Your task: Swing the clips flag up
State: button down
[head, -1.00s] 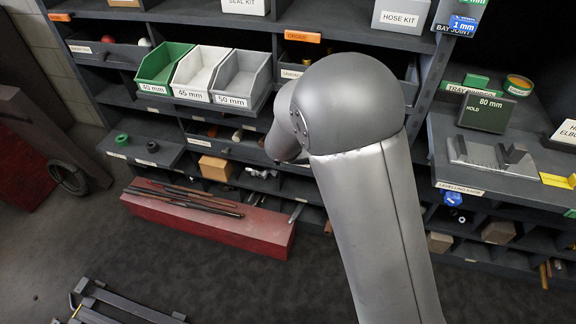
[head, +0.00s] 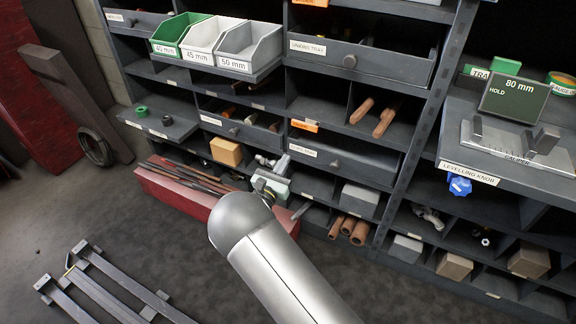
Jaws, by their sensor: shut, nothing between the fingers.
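I cannot make out which thing is the clips flag. One small orange tag (head: 304,125) sits on the shelf edge above a labelled drawer in the middle of the rack. Another orange tag (head: 311,3) is cut by the top edge of the view. The writing on both is too small to read. My arm reaches up from the bottom to a rounded grey joint at lower centre. My gripper cannot be made out beyond that joint, and neither can its fingers.
Green, white and grey bins (head: 247,46) stand on an upper left shelf. A red bench (head: 183,199) with dark bars lies at lower left. A levelling knob (head: 459,185) hangs below the right shelf, which holds an 80 mm display (head: 514,97). Floor at lower left is partly clear.

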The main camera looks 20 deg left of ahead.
aim_at(304, 126)
jog(key=w+r+b, duration=0.2)
jog(key=w+r, duration=0.3)
jog(key=w, duration=0.1)
jog(key=shift+w+d+r+b, duration=0.3)
jog(key=shift+w+d+b, duration=0.05)
jog(key=shift+d, duration=0.05)
